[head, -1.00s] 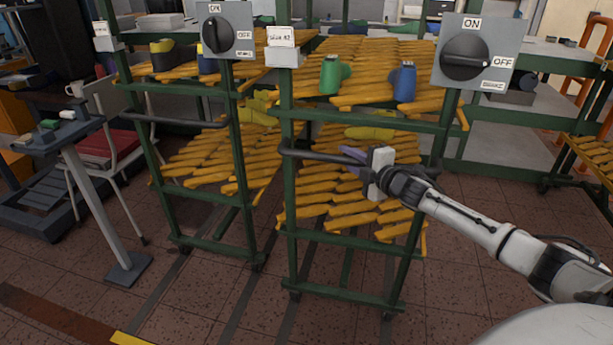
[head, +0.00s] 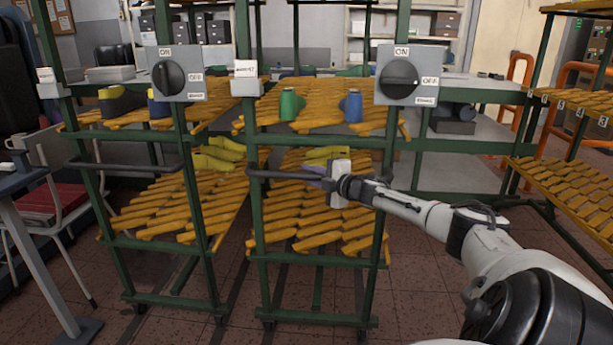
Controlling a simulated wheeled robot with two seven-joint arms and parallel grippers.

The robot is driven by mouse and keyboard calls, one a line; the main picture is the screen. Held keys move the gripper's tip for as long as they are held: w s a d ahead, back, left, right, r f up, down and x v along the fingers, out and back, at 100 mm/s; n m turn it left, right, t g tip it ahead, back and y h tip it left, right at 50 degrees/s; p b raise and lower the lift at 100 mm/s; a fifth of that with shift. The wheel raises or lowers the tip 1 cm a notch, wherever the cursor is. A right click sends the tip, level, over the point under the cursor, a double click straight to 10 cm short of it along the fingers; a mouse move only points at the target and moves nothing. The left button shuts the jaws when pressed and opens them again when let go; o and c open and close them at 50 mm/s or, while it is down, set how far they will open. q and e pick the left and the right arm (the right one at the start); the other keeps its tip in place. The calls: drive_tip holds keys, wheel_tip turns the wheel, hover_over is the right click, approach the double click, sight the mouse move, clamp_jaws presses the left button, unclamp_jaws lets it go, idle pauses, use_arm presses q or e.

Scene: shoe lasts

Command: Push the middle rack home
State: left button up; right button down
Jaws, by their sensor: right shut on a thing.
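The middle rack (head: 257,220) is a green frame on castors with sloping orange slats. The gripper's fingers partly hide the bar and the purple last behind. My left gripper is not in view.
A similar green rack (head: 102,205) stands close on the left, with its own handle bar. Grey switch boxes (head: 407,75) are mounted at the rack fronts. Another slatted rack (head: 570,190) stands at the right. A chair (head: 50,200) and table are at the left. Brown tiled floor (head: 420,260) is clear in front.

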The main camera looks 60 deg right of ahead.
drive_tip(key=shift+d+r, duration=0.4)
drive_tip(key=c, duration=1.7)
unclamp_jaws()
drive_tip(key=shift+f, duration=0.1)
drive_tip(key=shift+c, duration=0.2)
drive_tip(key=shift+o, duration=0.6)
drive_tip(key=shift+f, duration=0.1)
drive_tip(key=shift+a+f, duration=0.1)
drive_tip(key=shift+a+f, duration=0.1)
